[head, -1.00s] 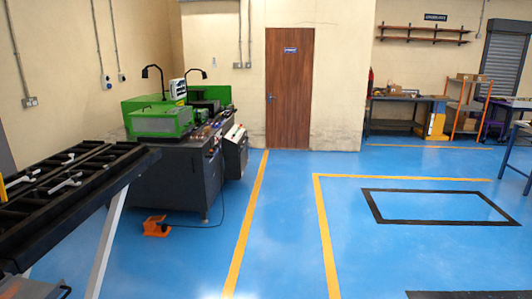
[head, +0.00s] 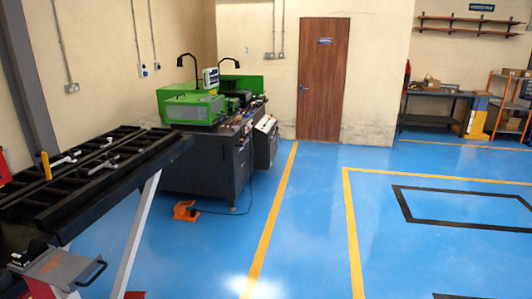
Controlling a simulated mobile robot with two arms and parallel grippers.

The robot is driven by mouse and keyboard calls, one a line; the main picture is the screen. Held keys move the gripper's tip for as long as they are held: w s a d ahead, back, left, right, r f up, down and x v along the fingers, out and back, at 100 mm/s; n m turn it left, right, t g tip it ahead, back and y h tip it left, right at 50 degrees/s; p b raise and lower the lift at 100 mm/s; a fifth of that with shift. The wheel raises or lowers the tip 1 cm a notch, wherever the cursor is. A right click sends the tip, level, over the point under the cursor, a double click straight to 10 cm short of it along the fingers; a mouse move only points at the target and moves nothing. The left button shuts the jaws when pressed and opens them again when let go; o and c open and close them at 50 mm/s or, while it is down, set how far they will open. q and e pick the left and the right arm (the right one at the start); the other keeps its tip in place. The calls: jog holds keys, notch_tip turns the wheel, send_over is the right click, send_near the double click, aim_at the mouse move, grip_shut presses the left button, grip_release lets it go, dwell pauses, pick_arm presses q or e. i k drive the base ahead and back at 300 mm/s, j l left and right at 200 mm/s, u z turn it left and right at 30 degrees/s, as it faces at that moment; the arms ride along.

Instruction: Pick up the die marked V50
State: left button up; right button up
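The die marked V50 cannot be made out in the head view; no marking is legible at this distance. The busbar bender, a green and dark grey machine (head: 200,165), stands at centre left against the wall. Small items lie on its top, too small to tell apart. Neither of my grippers is in view.
A black roller table (head: 95,175) on white legs fills the left. A grey tray with a black handle (head: 62,268) is at the lower left. An orange foot pedal (head: 185,210) lies on the floor before the machine. Blue floor (head: 310,225) is clear at centre and right.

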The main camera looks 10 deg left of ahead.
aim_at(37, 247)
jog(key=k+j+u, duration=0.15)
jog(key=u, duration=1.2)
